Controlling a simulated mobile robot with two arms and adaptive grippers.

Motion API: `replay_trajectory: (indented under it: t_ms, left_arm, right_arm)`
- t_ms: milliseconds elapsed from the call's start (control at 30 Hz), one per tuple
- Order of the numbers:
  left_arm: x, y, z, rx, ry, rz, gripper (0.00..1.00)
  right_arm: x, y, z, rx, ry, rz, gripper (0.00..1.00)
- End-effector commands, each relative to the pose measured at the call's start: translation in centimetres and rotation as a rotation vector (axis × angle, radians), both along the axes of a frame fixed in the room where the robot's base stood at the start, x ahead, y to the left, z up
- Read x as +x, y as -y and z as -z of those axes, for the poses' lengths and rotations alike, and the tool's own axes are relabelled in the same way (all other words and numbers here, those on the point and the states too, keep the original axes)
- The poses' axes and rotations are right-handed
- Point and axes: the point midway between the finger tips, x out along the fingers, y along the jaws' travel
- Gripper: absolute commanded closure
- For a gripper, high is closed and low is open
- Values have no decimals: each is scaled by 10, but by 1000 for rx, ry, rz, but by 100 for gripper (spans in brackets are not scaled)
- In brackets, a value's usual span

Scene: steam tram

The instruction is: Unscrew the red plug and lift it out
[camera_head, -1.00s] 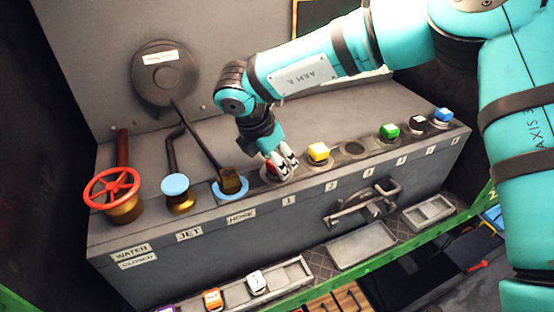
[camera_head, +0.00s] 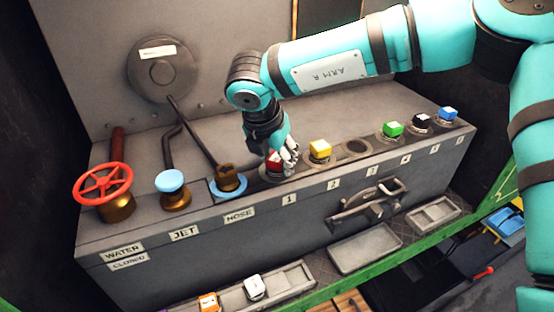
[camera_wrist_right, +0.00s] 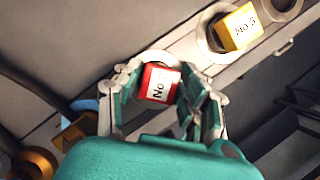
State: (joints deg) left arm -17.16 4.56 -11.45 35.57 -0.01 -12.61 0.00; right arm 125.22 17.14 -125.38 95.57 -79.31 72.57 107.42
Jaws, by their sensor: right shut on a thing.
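The red plug (camera_head: 274,160) sits at socket 1 on the sloped grey top, in the row to the right of the hose fitting. It also shows in the right wrist view (camera_wrist_right: 159,83), a red block with a white "No" label, between the two fingers. My right gripper (camera_head: 282,163) reaches down from above and is shut on the red plug; in the right wrist view the fingers (camera_wrist_right: 160,95) flank it on both sides. The gripper hides part of the plug in the head view. My left gripper is in neither view.
A yellow plug (camera_head: 320,150) stands close to the right of my gripper, then an empty socket (camera_head: 357,147), then green (camera_head: 392,129), black (camera_head: 422,122) and blue (camera_head: 449,113) plugs. The hose fitting (camera_head: 227,180) is close on the left. Trays (camera_head: 364,249) hang along the front.

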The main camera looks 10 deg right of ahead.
Motion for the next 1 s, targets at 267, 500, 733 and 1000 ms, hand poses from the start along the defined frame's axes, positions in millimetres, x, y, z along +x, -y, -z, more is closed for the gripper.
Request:
replay_trajectory:
  t_ms: [267, 500, 733, 1000]
  left_arm:
    - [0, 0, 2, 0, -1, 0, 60]
    - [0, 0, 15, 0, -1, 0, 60]
    - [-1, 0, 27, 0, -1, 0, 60]
    - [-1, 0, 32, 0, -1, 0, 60]
  right_arm:
    - [0, 0, 0, 2, 2, -12, 100]
    - [0, 0, 1, 4, 3, -122, 100]
    - [0, 0, 2, 4, 2, -251, 100]
    - [0, 0, -1, 1, 2, -350, 100]
